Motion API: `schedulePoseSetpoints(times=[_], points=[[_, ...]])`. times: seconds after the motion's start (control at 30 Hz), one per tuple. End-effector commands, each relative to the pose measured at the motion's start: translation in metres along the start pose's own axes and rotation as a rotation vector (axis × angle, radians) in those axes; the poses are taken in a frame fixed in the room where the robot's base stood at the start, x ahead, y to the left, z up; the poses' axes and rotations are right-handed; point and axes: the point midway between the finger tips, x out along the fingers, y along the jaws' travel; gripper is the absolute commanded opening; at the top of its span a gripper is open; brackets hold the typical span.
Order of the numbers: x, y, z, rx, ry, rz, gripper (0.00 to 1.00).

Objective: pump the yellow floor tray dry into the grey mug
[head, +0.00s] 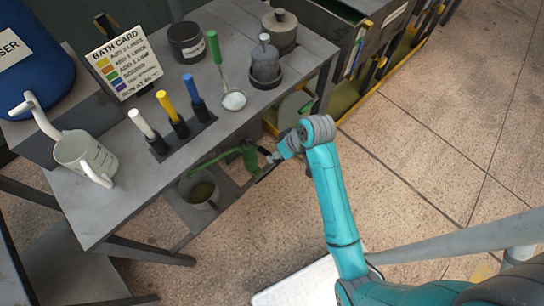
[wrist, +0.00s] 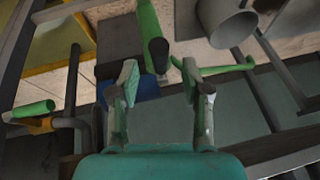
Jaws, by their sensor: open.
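The grey mug (head: 201,204) stands on the low shelf under the bench, with dark greenish liquid inside. It also shows at the top of the wrist view (wrist: 222,22). A green pump (head: 250,158) stands beside it, its green spout (wrist: 226,69) reaching toward the mug. The pump's green lever ends in a black grip (wrist: 158,52). My gripper (wrist: 160,80) is open, its fingers on either side of the lever's line near the black grip; I cannot tell whether they touch it. A yellow-edged tray (head: 408,62) with greenish contents lies on the floor under the rack.
The bench (head: 115,215) overhangs the pump. On it stand a white jug (head: 85,155), coloured-handled tools (head: 172,115), a ladle (head: 233,100) and dark pots (head: 186,42). A blue barrel (head: 30,60) is at left. Open floor (head: 440,140) lies to the right.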

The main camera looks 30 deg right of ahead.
Motion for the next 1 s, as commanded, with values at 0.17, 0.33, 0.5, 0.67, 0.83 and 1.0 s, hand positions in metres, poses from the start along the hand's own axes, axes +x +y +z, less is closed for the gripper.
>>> schedulePoseSetpoints(times=[0.17,0.33,0.5,0.67,0.83,1.0], points=[[0.030,-0.001,0.001,-0.001,-0.003,0.000,0.47],[0.046,0.000,0.000,0.000,0.000,0.001,0.47],[0.052,0.000,0.000,0.000,0.000,0.001,0.47],[0.052,0.000,0.000,0.000,0.001,0.001,0.47],[0.052,0.000,0.000,0.000,0.001,0.001,0.23],[0.052,0.000,0.000,0.000,0.001,0.001,0.00]])
